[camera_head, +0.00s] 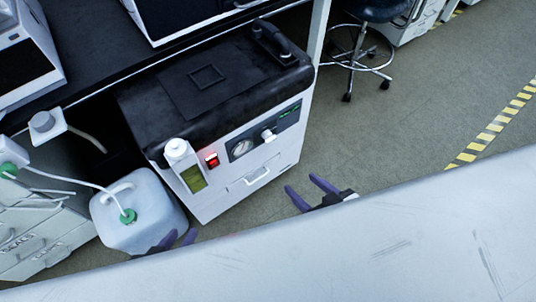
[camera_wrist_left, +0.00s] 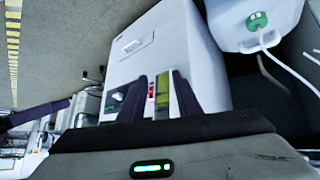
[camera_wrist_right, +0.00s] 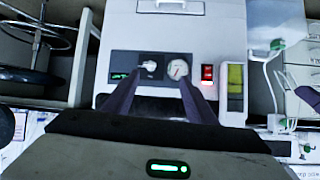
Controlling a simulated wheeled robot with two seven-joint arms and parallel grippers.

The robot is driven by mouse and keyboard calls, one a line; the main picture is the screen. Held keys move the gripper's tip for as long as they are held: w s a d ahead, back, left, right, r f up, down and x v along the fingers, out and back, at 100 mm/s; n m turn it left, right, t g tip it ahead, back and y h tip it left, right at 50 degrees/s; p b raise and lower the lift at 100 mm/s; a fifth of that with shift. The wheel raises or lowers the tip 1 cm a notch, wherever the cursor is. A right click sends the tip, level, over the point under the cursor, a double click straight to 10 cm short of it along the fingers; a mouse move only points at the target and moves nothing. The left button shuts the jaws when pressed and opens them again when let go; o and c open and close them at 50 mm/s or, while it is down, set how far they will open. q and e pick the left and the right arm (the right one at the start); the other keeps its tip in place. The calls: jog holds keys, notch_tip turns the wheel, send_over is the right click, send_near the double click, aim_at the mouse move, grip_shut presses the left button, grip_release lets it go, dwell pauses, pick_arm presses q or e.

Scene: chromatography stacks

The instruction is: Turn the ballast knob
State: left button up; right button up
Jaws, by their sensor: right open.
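The ballast knob (camera_head: 268,135) is a small white knob on the dark panel of the boxy white pump (camera_head: 245,190), right of a round gauge (camera_head: 241,149). In the right wrist view the knob (camera_wrist_right: 150,66) and the gauge (camera_wrist_right: 178,69) show between my finger tips. My right gripper (camera_head: 301,182) is open and empty, in front of the pump and apart from the knob. My left gripper (camera_head: 179,239) is open and empty, near the pump's lower left front, partly hidden by a pale surface in the head view.
A lit red switch (camera_head: 212,160) and a yellow-green sight window (camera_head: 194,179) are left of the gauge. A white jug (camera_head: 138,210) with a tube stands left of the pump. A stool (camera_head: 355,50) is behind at right. Floor right of the pump is clear.

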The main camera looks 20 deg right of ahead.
jog(key=w+d+f+n+t+y+b, duration=0.15)
jog(key=w+f+t+b, duration=0.35)
jog(key=w+f+b, duration=0.9)
jog(key=y+b, duration=0.2)
jog(key=b, duration=0.7)
send_near(269, 137)
jog(key=f+x, duration=0.1)
jog(key=x, duration=0.4)
pick_arm(q)
jog(key=w+d+f+h, duration=0.1)
jog(key=d+f, duration=0.2)
jog(key=f, duration=0.3)
jog(key=w+d+f+m+h, duration=0.1)
jog(key=d+f+h, duration=0.1)
jog(key=f, duration=0.3)
jog(key=shift+d+f, duration=0.35)
jog(key=shift+d, duration=0.45)
pick_arm(e)
jog(key=shift+w+a+t, duration=0.25)
jog(key=shift+w+t, duration=0.15)
jog(key=shift+w, duration=0.4)
jog(key=c, duration=1.1)
pick_arm(q)
jog(key=shift+r, duration=0.1)
pick_arm(e)
jog(key=shift+n, duration=0.25)
